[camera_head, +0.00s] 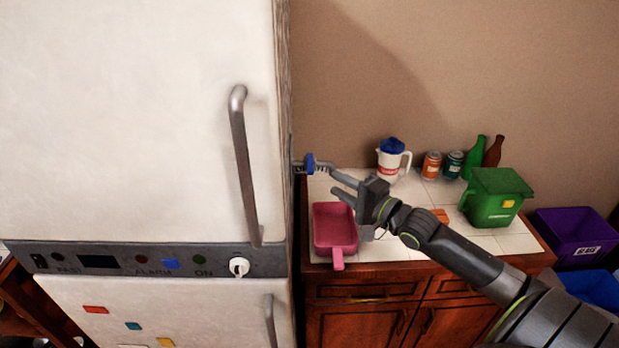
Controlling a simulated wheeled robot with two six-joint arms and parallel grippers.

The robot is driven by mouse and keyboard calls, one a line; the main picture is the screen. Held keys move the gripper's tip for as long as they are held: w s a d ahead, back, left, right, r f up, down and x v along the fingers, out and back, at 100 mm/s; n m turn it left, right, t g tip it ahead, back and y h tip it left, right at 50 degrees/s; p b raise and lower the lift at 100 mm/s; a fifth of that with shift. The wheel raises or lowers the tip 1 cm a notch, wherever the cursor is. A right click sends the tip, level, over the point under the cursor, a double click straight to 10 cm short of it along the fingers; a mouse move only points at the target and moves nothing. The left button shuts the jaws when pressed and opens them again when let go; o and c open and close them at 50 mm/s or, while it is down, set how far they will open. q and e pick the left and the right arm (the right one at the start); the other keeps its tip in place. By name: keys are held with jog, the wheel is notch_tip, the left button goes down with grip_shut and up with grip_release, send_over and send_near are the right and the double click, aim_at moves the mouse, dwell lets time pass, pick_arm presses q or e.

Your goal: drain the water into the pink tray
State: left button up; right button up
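The pink tray (335,229) sits on the white-tiled counter beside the white fridge, its handle toward the front edge. I cannot make out water in it. A small tap with a blue handle (310,163) sticks out from the fridge's right side, above and behind the tray. My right gripper (331,180) reaches in from the right, above the tray's back right part. Its fingers are spread, pointing left, with nothing seen between them. The upper fingertip overlaps the tap's outer end in the picture; I cannot tell whether they touch. My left gripper is out of view.
A white jug with a blue lid (392,160), two cans (432,165), green and brown bottles (475,158) and a green bin (495,198) stand on the counter. The fridge (130,120) closes off the left. A purple crate (575,236) stands at right.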

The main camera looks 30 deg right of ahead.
aim_at(311, 167)
jog(key=shift+b+x, duration=1.1)
jog(key=shift+x, duration=3.85)
grip_shut()
jog(key=shift+s, duration=0.1)
